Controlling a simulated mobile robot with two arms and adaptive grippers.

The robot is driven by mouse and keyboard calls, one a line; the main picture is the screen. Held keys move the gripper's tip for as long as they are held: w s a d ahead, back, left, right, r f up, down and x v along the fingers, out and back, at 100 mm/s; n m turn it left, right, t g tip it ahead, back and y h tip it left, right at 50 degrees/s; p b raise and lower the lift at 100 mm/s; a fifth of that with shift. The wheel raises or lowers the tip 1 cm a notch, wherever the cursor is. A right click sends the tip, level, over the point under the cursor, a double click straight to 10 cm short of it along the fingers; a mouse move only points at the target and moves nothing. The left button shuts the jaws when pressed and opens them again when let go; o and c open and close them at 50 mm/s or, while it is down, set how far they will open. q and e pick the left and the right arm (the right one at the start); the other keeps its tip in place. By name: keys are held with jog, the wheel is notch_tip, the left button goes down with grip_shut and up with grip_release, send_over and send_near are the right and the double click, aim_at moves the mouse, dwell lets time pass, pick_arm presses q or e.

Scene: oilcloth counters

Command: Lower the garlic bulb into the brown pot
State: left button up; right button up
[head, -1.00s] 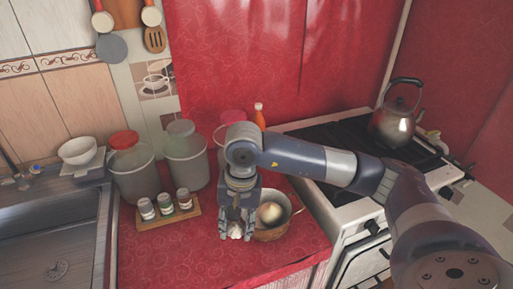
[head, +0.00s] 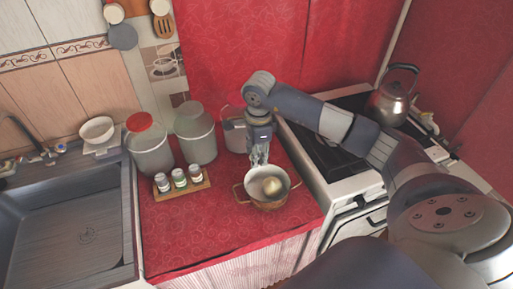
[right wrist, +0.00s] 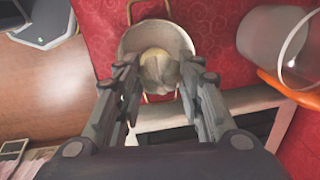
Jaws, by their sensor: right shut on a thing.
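The brown pot (head: 266,205) stands on the red counter, with a pale inside and two handles. A round cream-coloured thing (head: 272,186) lies in it. My right gripper (head: 259,163) points down at the pot's back left rim, above it. In the right wrist view, the right gripper (right wrist: 159,72) is shut on the garlic bulb (right wrist: 161,72), with the pot's pale inside (right wrist: 180,40) behind. There the bulb overlaps the cream thing, so its edges and its height are hard to tell. In the head view the bulb is barely distinguishable between the fingers. My left gripper is not in view.
A light bucket-like container (head: 234,135) stands close behind the gripper. Two large jars (head: 195,138) and a wooden tray (head: 190,192) with small jars are to the left. The stove (head: 322,150) with a kettle (head: 390,100) is to the right. The counter's front is clear.

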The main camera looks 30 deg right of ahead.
notch_tip(320, 180, down, 9)
jog(key=b, duration=0.4)
jog(key=shift+b, duration=0.3)
dwell(0.4)
jog(key=shift+f+b, duration=2.7)
jog(key=shift+f, duration=0.35)
jog(key=shift+f+b, duration=1.35)
jog(key=shift+f, duration=0.25)
jog(key=o, duration=0.9)
